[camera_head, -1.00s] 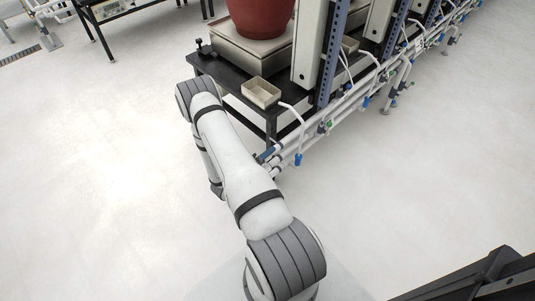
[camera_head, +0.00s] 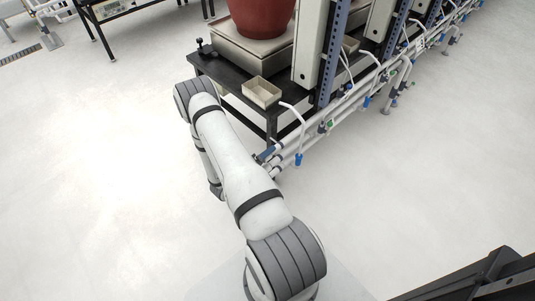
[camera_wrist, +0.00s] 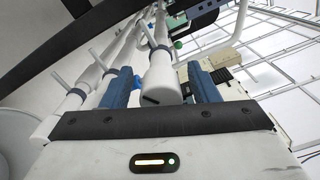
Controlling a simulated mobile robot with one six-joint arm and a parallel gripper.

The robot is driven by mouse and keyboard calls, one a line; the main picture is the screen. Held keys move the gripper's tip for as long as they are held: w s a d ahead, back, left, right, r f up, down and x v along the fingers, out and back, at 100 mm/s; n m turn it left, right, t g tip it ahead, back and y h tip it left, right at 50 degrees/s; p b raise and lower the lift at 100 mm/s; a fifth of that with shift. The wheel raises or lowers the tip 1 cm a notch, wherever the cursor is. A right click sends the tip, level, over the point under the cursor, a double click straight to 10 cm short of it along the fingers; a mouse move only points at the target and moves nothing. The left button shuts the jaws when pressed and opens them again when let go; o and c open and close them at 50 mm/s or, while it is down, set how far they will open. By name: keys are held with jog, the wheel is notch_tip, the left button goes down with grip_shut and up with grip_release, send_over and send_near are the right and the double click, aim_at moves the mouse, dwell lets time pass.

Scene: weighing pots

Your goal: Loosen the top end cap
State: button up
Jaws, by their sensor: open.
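In the wrist view my gripper (camera_wrist: 159,72) is open, its two blue fingers apart. A white end cap (camera_wrist: 161,76) on a pipe end shows between the fingers, with a dark slit near its lower edge. Gaps show on both sides of it, though I cannot tell the depth between cap and fingers. More white pipe ends (camera_wrist: 72,102) with thin side handles lie to the left of the fingers. In the head view the stacked white pipes (camera_head: 300,150) end near my forearm, which hides most of my gripper.
A black table (camera_head: 228,78) carries a scale (camera_head: 250,45) with a red pot (camera_head: 262,15) and a small beige tray (camera_head: 261,92). The floor to the left is clear.

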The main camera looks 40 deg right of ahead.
jog(key=a+p, duration=0.1)
jog(key=a, duration=0.6)
jog(key=shift+s+a, duration=0.15)
jog(key=shift+s, duration=0.15)
jog(key=s+a+r+m+g+y+p, duration=0.25)
jog(key=r+m+g+p, duration=0.4)
jog(key=r, duration=0.95)
jog(key=s+a+r+m+g+y+p, duration=0.1)
jog(key=r+m+y+p, duration=0.3)
jog(key=r+m, duration=0.85)
jog(key=s+a+r+m+t+y+p, duration=0.3)
jog(key=a+r+m+p, duration=0.1)
jog(key=r, duration=0.7)
jog(key=s+a+r+m+t+y+p, duration=0.3)
jog(key=a+r+m+y+p, duration=0.1)
jog(key=r, duration=0.7)
jog(key=s+a+r+m+t+y+p, duration=0.3)
jog(key=a+r, duration=0.5)
jog(key=r, duration=0.4)
jog(key=m+y+p, duration=0.1)
jog(key=m+p, duration=0.1)
jog(key=shift+s+m+p, duration=0.3)
jog(key=shift+s, duration=0.1)
